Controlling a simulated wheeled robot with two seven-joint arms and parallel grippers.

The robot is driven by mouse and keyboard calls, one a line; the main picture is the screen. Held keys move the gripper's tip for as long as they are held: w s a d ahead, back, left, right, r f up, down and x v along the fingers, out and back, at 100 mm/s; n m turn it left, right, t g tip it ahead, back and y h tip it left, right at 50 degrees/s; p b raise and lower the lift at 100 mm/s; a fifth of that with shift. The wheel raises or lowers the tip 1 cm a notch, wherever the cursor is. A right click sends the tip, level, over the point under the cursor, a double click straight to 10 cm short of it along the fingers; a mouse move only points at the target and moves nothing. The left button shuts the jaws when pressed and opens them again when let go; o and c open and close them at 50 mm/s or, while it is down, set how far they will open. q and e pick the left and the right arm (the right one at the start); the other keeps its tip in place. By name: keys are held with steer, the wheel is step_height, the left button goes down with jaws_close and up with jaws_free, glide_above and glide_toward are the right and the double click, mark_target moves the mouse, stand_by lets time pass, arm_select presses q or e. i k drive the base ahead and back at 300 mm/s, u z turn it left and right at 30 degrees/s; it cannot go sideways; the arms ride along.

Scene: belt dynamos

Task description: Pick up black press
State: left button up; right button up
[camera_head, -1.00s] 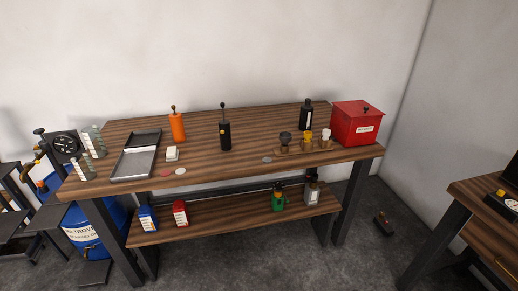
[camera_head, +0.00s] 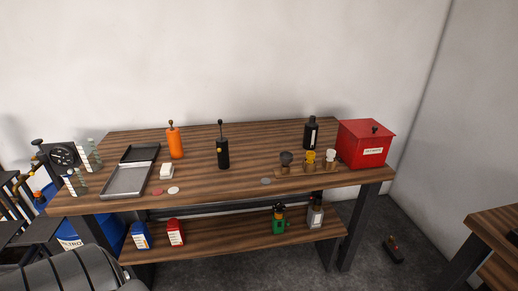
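The black press (camera_head: 223,152) stands upright on the wooden table (camera_head: 215,185), near its middle. It is a dark cylinder with a thin rod and a round knob on top and a small yellow spot on its side. Nothing touches it. An orange press (camera_head: 175,142) of similar shape stands to its left. Neither gripper shows. A dark ribbed part at the bottom left looks like part of my arm, and it covers the lower left of the scene.
A black bottle (camera_head: 311,134), small cups on a wooden stand and a red box (camera_head: 365,144) stand right. Flat discs lie along the front. A lower shelf (camera_head: 200,241) holds several containers.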

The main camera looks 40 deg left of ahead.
mark_target(223, 160)
steer(key=z, duration=0.3)
steer(key=i, duration=1.7)
steer(key=u, duration=1.35)
steer(key=i, duration=0.55)
steer(key=u, duration=0.5)
